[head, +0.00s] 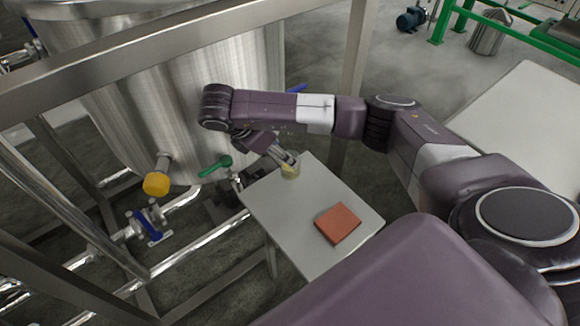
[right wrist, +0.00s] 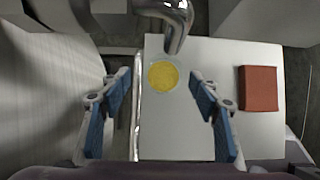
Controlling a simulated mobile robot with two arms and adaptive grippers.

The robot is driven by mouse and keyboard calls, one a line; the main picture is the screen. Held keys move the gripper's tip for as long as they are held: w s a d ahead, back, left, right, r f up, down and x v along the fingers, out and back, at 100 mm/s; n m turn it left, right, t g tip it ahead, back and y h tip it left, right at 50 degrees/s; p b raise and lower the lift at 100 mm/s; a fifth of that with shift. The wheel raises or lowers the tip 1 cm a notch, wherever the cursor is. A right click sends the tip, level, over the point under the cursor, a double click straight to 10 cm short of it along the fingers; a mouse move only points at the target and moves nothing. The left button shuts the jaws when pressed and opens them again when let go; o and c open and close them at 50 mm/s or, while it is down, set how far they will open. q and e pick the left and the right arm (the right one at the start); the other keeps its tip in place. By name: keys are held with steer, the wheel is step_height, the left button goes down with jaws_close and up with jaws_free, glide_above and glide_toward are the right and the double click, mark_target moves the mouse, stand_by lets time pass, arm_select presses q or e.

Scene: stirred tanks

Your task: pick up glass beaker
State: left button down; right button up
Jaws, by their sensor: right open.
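The glass beaker (head: 291,171) holds something yellow and stands near the far corner of a small light table (head: 290,225). In the right wrist view the beaker (right wrist: 163,76) shows from above as a yellow disc with a clear rim. My right gripper (right wrist: 164,80) is open, its two blue-padded fingers on either side of the beaker in the picture, apart from it. In the head view my right gripper (head: 284,160) is at the beaker and partly covers it. My left gripper is in neither view.
A red-brown block (head: 338,223) lies on the table near its front; it also shows in the right wrist view (right wrist: 258,88). A metal spout (right wrist: 178,22) hangs close above the beaker. A large steel tank (head: 190,90), green-handled valve (head: 216,165) and frame stand left.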

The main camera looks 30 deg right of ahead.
steer(key=shift+s+b+x, duration=0.15)
steer(key=shift+b+x, duration=0.45)
steer(key=shift+x, duration=0.75)
steer(key=shift+s+b+x, duration=0.2)
steer(key=shift+b+x, duration=0.4)
steer(key=shift+x, duration=0.75)
steer(key=shift+a, duration=0.15)
steer(key=shift+c, duration=0.4)
steer(key=c, duration=1.4)
steer(key=shift+r, duration=0.1)
